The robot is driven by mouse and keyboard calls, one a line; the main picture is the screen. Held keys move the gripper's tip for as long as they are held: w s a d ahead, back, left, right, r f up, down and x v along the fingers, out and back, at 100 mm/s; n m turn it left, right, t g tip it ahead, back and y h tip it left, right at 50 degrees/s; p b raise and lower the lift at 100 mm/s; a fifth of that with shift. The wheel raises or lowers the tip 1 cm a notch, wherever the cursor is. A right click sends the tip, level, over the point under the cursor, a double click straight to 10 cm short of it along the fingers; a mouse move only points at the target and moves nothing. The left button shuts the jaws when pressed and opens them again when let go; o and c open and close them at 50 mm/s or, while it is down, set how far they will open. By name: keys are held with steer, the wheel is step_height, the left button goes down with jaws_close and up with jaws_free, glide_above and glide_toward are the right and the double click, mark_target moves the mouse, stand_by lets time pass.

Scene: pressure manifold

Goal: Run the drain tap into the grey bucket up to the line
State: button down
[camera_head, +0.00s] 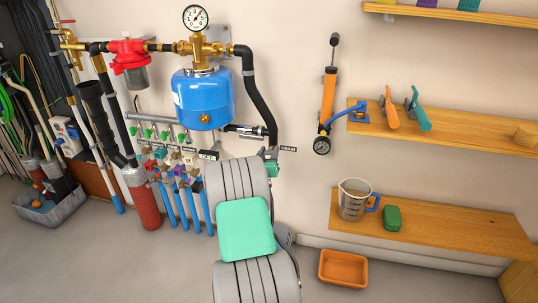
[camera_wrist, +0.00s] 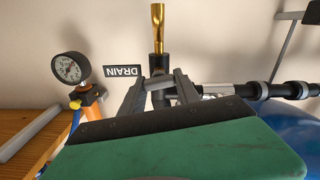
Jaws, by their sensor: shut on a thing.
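The drain tap shows in the wrist view as a brass spout (camera_wrist: 158,28) on a dark body, beside an upside-down DRAIN label (camera_wrist: 123,71). My gripper (camera_wrist: 160,88) has its two grey fingers on either side of the tap's grey handle and is shut on it. In the head view the DRAIN label (camera_head: 288,149) shows right of my arm, which hides most of the tap and gripper. No grey bucket shows clearly under the tap. A dark grey shape (camera_head: 284,236) is mostly hidden behind my arm; I cannot tell what it is. No water shows.
A blue tank (camera_head: 203,99) and black hose (camera_head: 262,95) are above left of the tap. A hand pump (camera_head: 328,95) hangs to the right. A measuring jug (camera_head: 353,200) stands on the low shelf (camera_head: 450,225). An orange tray (camera_head: 343,268) and a grey tub (camera_head: 50,207) are on the floor.

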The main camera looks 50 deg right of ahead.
steer(key=shift+n, duration=0.7)
steer(key=c, duration=0.9)
jaws_free()
steer(key=v, duration=0.8)
steer(key=shift+d, duration=0.1)
